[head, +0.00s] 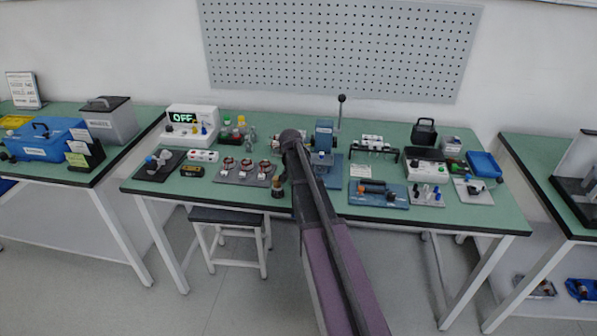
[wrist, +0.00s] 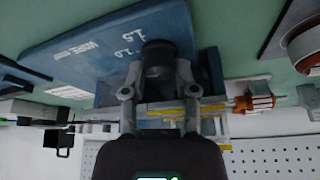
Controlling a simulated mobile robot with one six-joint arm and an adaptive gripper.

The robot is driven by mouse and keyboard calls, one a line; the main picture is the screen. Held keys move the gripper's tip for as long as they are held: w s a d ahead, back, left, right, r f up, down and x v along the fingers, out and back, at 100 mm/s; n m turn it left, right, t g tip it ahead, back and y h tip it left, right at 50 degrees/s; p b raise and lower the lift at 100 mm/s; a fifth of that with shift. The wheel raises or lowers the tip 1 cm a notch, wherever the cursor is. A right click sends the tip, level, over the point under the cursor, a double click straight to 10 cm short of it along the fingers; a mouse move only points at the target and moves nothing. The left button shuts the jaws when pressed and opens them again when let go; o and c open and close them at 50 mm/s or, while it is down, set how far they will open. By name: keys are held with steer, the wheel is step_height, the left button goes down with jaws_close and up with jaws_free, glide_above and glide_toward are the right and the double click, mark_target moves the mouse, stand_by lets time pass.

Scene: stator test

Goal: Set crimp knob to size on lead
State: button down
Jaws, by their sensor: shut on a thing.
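The blue crimp press (head: 323,132) stands upright at the back middle of the centre table, with a ball-topped lever. In the wrist view its blue plate (wrist: 95,45) carries the printing WIRE, 1.0 and 1.5, seen upside down. A dark round knob (wrist: 157,58) sits at the plate's edge, near the marks. My gripper (wrist: 158,82) is shut on this knob, one finger on each side. The knob's pointer cannot be made out. In the head view my arm hides the gripper and the knob. I cannot make out a lead or its size.
Copper-wound stators on a grey plate (head: 239,180) lie left of my arm. A white unit reading OFF (head: 190,121) stands at the back left. In the wrist view an orange-and-white part (wrist: 257,102) is beside the press.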

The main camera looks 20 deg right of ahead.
steer(key=shift+w+a+m+g, duration=0.1)
steer(key=shift+a+m+g, duration=0.15)
steer(key=shift+m, duration=0.75)
steer(key=shift+c, duration=2)
jaws_free()
steer(key=shift+d, duration=0.15)
